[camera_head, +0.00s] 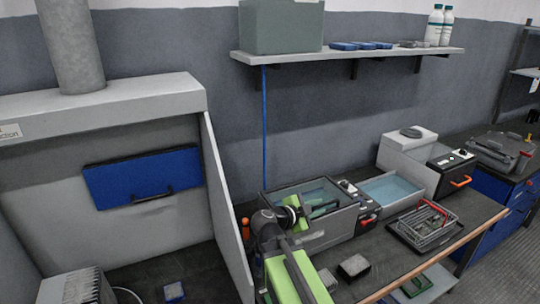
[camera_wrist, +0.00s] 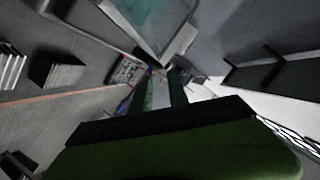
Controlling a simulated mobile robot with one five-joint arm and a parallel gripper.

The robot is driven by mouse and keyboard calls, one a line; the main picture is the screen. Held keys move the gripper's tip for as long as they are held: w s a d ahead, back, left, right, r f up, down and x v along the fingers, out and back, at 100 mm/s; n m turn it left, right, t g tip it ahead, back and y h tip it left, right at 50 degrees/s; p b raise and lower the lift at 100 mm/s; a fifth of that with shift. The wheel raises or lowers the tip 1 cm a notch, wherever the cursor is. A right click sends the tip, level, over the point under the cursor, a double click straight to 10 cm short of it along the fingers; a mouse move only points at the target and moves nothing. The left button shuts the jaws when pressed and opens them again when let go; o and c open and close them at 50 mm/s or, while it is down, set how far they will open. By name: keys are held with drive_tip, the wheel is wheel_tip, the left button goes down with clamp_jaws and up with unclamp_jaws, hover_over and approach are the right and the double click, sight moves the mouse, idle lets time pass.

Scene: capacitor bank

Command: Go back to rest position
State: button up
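My gripper (camera_head: 322,209) is in the head view, raised over the glass-topped tank (camera_head: 312,237) on the bench. My green arm comes up from the bottom edge and bends there. In the wrist view my gripper (camera_wrist: 160,75) points away from the camera, with its green body and a black crossbar at the bottom. Its two dark fingers stand apart with a pale strip between them. I see no held object there. The fingertips are small and dim.
A fume hood (camera_head: 100,100) stands at left, its side panel close to my arm. A shelf (camera_head: 350,53) is on the wall above. A water bath (camera_head: 390,188), a wire rack (camera_head: 428,224) and a dark block (camera_head: 354,266) are on the bench. Floor at lower right is clear.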

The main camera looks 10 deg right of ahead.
drive_tip(key=s+d+f+g+y+p, duration=0.1)
drive_tip(key=s+d+g+y+p, duration=0.1)
drive_tip(key=s+d+g+p, duration=0.15)
drive_tip(key=s+a+f+n+g+y+p, duration=0.2)
drive_tip(key=s+a+f+n+y, duration=0.15)
drive_tip(key=f+n, duration=0.2)
drive_tip(key=s+a+f+n+y, duration=0.1)
drive_tip(key=a+n+y, duration=0.1)
drive_tip(key=a+n, duration=0.1)
drive_tip(key=s+a+f+n+g+y, duration=0.1)
drive_tip(key=s+a+f+n+y, duration=0.1)
drive_tip(key=a+n, duration=0.2)
drive_tip(key=s+a+f+n+g+y, duration=0.1)
drive_tip(key=s+a+n+y, duration=0.1)
drive_tip(key=n, duration=0.4)
drive_tip(key=shift+s+a+f+y, duration=0.1)
drive_tip(key=shift+a+y, duration=0.15)
drive_tip(key=shift+a, duration=0.2)
drive_tip(key=shift+s+a+f+y, duration=0.1)
drive_tip(key=shift+a+y, duration=0.1)
drive_tip(key=shift+a, duration=0.25)
drive_tip(key=shift+s+n, duration=0.15)
drive_tip(key=shift+n, duration=0.9)
